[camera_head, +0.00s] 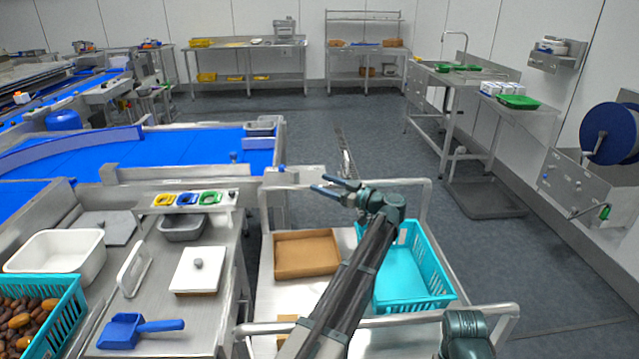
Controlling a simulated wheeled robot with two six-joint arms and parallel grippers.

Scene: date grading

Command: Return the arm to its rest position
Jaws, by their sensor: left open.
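My left arm (352,285) reaches up from the bottom middle over a metal cart. Its gripper (330,188) is open, its two fingers pointing left, with nothing between them. It hangs above the cart's far rail, in front of the grey floor. A teal joint (466,335) at the bottom right looks like part of my other arm; no right gripper shows.
The cart (395,319) carries a cardboard box (306,255) and a turquoise basket (412,278). Left is a steel table with a white bin (56,252), a basket of dates (68,314), a blue scoop (122,331) and a lidded white box (198,269). A blue conveyor (150,152) lies beyond.

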